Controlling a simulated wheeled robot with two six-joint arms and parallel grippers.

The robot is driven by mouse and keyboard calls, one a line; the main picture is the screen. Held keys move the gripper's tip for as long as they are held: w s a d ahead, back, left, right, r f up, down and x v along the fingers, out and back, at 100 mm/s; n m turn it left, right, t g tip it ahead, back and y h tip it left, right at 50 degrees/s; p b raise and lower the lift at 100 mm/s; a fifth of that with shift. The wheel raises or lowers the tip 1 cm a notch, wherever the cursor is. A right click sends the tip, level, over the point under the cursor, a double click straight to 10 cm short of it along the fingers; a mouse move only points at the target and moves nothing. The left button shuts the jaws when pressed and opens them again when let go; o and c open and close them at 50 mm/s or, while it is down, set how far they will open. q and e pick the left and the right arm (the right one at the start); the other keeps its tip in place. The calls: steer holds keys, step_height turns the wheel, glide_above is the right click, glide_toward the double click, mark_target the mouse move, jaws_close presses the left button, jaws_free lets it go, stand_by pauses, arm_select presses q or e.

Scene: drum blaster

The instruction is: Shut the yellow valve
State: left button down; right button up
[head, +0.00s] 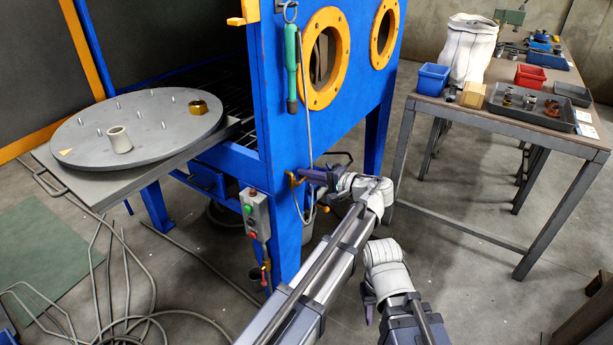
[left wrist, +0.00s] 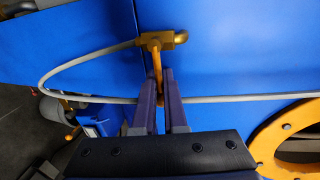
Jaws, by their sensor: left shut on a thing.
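The yellow valve (head: 293,179) sits on the blue cabinet's front post, with a grey hose running by it. In the left wrist view the valve (left wrist: 155,42) has a T-shaped yellow handle whose stem reaches down between my fingers. My left gripper (head: 306,176) is at the valve, and the left wrist view shows its two purple fingers (left wrist: 160,92) close around the handle stem. The handle's lower part is hidden between the fingers. My right gripper (head: 368,308) hangs low, away from the valve, with its fingers pointing down; its opening is not clear.
The blue cabinet (head: 330,135) has yellow-ringed ports and a hanging green tool (head: 291,68). A button box (head: 256,213) is on the post below. A round plate (head: 140,128) lies left. A workbench (head: 480,110) stands right. Loose hoses lie on the floor.

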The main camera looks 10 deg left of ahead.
arm_select(q)
steer(key=shift+w+d, duration=0.2)
steer(key=shift+w, duration=0.2)
steer(key=c, duration=0.9)
jaws_free()
steer(key=shift+o, duration=0.2)
steer(key=shift+s, duration=0.15)
arm_select(e)
steer(key=shift+d, duration=0.15)
